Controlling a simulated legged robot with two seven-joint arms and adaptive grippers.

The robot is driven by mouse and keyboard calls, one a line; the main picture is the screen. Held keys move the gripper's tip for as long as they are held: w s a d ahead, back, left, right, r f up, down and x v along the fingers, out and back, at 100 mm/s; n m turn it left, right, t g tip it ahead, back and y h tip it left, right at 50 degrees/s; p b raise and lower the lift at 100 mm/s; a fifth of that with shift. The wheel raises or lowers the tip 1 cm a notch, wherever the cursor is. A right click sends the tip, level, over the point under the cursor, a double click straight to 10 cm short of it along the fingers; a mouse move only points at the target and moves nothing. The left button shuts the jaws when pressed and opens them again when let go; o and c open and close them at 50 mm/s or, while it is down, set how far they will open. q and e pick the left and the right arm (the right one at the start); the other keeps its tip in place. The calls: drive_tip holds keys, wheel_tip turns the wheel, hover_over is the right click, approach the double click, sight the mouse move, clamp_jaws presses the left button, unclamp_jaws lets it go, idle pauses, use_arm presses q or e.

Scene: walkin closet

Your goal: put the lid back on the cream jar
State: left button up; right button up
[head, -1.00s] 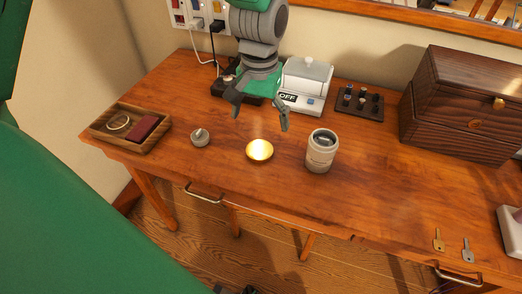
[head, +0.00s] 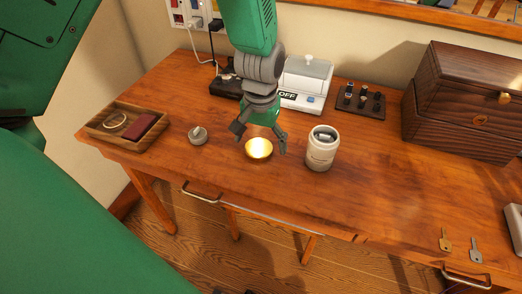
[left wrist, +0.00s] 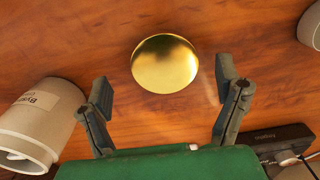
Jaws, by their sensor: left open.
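The cream jar (head: 321,150) stands upright and open on the wooden desk, its mouth facing up. It also shows at the left of the left wrist view (left wrist: 38,118), with a printed label. A shiny gold round piece, which looks like the lid (head: 259,149), lies flat on the desk left of the jar. In the left wrist view the gold lid (left wrist: 165,63) is ahead of and between the fingers. My left gripper (head: 260,139) is open and empty, pointing down just above the lid, with fingers to either side. My right gripper is not in view.
A small grey knobbed object (head: 198,136) sits left of the lid. A wooden tray (head: 97,131) is at the far left. A white box marked OFF (head: 305,83), a dark rack (head: 360,103) and a wooden chest (head: 462,100) stand behind. Keys (head: 446,240) lie front right.

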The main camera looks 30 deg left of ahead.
sight(259, 147)
use_arm(q)
drive_tip(key=shift+a+f, duration=0.25)
drive_tip(key=shift+f, duration=0.6)
drive_tip(key=shift+a, duration=0.2)
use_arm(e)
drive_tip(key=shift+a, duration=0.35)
use_arm(q)
drive_tip(key=shift+d, duration=0.1)
drive_tip(key=shift+c, duration=0.3)
drive_tip(key=shift+d, duration=0.2)
drive_tip(key=c, duration=1)
drive_tip(key=shift+r, duration=0.1)
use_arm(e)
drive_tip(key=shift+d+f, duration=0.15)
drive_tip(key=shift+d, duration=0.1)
use_arm(q)
drive_tip(key=shift+r, duration=0.15)
wheel_tip(259, 147, up, 10)
drive_tip(key=shift+f+p, duration=0.2)
drive_tip(key=shift+p, duration=1)
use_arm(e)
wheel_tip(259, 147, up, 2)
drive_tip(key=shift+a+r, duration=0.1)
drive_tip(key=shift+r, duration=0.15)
use_arm(q)
drive_tip(key=shift+a, duration=0.1)
